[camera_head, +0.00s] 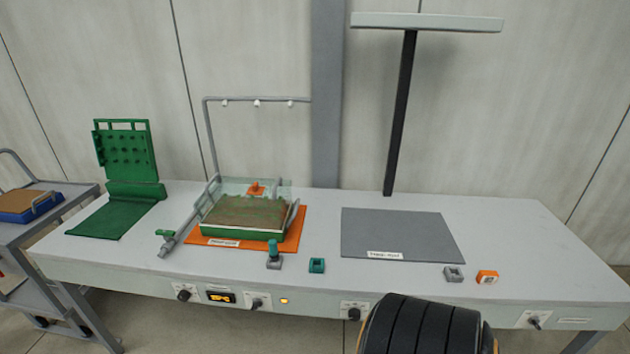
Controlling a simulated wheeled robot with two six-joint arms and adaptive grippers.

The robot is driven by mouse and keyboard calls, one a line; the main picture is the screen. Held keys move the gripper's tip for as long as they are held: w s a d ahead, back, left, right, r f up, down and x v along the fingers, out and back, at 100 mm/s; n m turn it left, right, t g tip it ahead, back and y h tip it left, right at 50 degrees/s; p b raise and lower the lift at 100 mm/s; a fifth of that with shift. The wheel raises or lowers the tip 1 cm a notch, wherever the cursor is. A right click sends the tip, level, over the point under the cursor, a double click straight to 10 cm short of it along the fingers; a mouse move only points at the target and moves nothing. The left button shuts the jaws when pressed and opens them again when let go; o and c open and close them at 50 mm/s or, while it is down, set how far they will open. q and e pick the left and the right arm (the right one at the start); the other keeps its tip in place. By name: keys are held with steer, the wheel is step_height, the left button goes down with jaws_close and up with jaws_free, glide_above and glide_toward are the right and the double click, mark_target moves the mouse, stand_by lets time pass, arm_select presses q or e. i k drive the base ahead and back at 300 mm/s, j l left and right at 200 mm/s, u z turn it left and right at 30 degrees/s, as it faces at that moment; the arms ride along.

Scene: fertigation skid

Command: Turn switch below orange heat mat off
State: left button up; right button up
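The orange heat mat (290,237) lies on the left half of the bench, under a green-rimmed tray of brown soil (243,213) with a clear cover. Below it on the bench's front face are a dark knob switch (183,294), a small display with lit orange digits (220,297), and a second switch (257,303). A small lamp (284,301) right of the second switch glows yellow. The switch positions are too small to read surely. Neither of my grippers is in view.
More switches sit farther right on the front face, at the middle (353,313) and right (534,321). A grey mat (395,232) lies on the bench. Small blocks stand near the front edge. A dark rounded body at bottom centre hides part of the front face. A cart (60,240) stands left.

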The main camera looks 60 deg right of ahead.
mark_target(257, 302)
steer(key=z, duration=1.3)
